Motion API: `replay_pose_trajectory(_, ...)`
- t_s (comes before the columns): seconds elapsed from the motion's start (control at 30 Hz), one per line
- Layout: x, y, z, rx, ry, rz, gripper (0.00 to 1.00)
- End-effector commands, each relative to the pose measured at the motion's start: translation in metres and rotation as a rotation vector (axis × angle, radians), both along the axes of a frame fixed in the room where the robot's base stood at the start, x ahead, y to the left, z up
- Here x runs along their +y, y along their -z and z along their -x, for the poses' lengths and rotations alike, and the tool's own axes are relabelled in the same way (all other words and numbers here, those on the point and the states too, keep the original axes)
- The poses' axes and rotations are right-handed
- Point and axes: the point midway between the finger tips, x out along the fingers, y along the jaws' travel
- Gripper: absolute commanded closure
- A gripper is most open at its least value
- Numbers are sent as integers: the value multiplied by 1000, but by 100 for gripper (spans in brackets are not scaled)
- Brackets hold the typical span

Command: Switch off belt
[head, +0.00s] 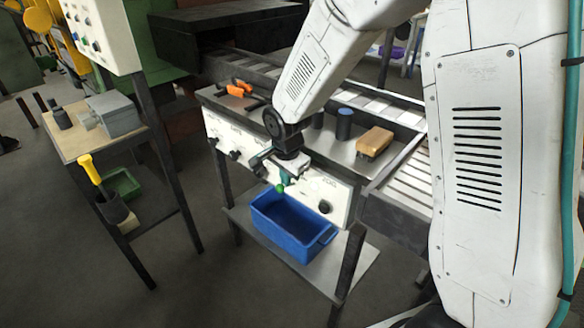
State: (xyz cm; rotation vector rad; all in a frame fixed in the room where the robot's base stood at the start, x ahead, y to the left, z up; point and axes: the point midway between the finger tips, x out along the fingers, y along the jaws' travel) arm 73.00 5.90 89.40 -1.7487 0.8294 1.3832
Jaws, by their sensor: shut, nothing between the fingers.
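My gripper (280,180) is at the front of the white control panel (225,137) on the workbench, pointing down at it. Its fingers are shut and small in the picture, and nothing shows between them. A bright green spot shows at the fingertips; I cannot tell what it belongs to. Black knobs sit along the panel: one at the left (213,142), one beside it (235,155), and one at the right (325,206). The labels are too small to read. My gripper hides the panel's middle. A belt line (378,101) with pale slats runs behind the bench.
A blue bin (290,232) stands on the shelf below the panel. An orange-handled tool (240,88), a dark blue cylinder (344,124) and a wooden-topped brush or block (375,140) lie on the bench. A side table (77,142) stands left, with open floor between.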

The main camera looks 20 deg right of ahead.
Motion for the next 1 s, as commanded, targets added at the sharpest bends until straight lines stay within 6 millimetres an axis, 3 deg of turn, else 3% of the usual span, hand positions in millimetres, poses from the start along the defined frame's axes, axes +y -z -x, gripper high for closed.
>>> replay_pose_trajectory(1.0, 9, 10, 2, 0, 0, 0, 100)
